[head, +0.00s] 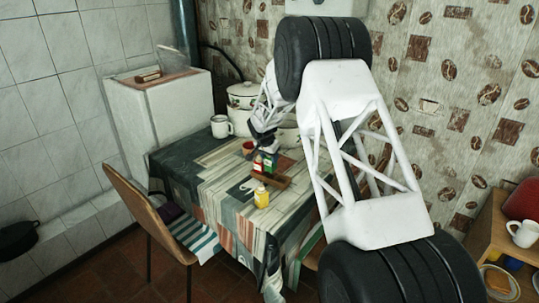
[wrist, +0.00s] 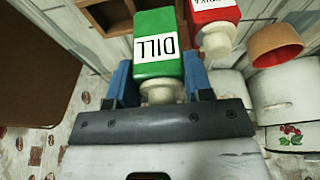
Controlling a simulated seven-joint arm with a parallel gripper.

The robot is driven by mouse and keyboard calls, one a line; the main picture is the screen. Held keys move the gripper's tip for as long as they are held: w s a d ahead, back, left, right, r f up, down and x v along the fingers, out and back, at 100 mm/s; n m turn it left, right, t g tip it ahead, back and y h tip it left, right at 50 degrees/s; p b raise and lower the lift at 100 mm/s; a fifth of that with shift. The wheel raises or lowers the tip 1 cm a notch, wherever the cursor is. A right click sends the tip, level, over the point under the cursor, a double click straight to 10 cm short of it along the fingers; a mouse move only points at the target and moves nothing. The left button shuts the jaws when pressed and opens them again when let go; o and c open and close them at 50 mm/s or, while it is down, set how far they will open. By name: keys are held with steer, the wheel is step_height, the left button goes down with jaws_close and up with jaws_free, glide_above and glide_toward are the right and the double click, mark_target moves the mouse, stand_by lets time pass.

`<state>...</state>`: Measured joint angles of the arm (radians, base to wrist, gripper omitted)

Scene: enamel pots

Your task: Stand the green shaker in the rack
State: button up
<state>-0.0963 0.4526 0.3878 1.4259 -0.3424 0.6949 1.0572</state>
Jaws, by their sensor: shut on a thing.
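The green shaker (wrist: 157,42), with a white DILL label and pale cap, is between the blue fingers of my gripper (wrist: 160,88), which is shut on it. In the head view the green shaker (head: 269,163) is upright by the brown wooden rack (head: 279,182). In the wrist view part of the rack (wrist: 108,18), with open compartments, shows behind and left of the shaker. My gripper (head: 266,146) is small and partly hidden in the head view.
A red shaker (wrist: 214,22) stands close to the green one. A yellow shaker (head: 262,197) is in front of the rack. A terracotta cup (wrist: 276,45), a white mug (head: 221,127) and enamel pots (head: 243,96) are behind. The table's front left (head: 222,190) is clear.

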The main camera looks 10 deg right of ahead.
mark_target(269, 166)
steer(key=shift+f, duration=0.9)
steer(key=shift+f, duration=1.5)
stand_by(1.7)
steer(key=o, duration=0.9)
steer(key=shift+v, duration=4)
